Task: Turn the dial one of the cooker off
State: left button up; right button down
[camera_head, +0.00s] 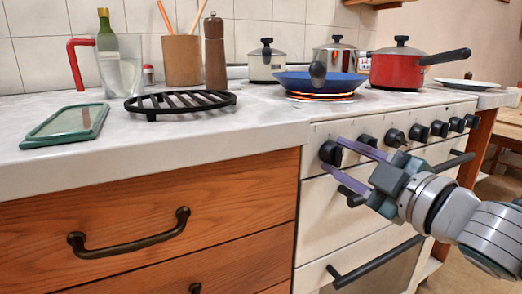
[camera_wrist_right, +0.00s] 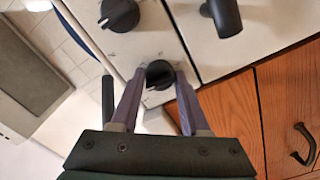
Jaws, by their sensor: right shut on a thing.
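The cooker (camera_head: 330,215) has a cream front with a row of several black dials. The leftmost dial (camera_head: 330,152), beside the wooden drawers, is between the fingertips of my right gripper (camera_head: 333,155). In the right wrist view the same black dial (camera_wrist_right: 159,73) sits between the two purple fingers of my right gripper (camera_wrist_right: 160,82), which is shut on it. The dial's exact setting is hard to read. A burner (camera_head: 320,97) glows orange under a blue pan (camera_head: 318,82). My left gripper is not in view.
The neighbouring dial (camera_wrist_right: 119,14) is close to the gripped one. A dark bar handle (camera_head: 375,262) crosses the lower front. A red pot (camera_head: 396,70) and a steel pot (camera_head: 335,58) stand on the cooker. The worktop (camera_head: 230,130) holds a black trivet (camera_head: 180,103).

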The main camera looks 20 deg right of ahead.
jog(key=shift+n, duration=0.6)
jog(key=shift+c, duration=1.9)
grip_release()
jog(key=shift+s, duration=0.1)
jog(key=shift+s, duration=0.3)
jog(key=s+p, duration=0.2)
jog(key=s, duration=0.7)
jog(key=shift+d, duration=0.4)
jog(key=shift+r, duration=0.1)
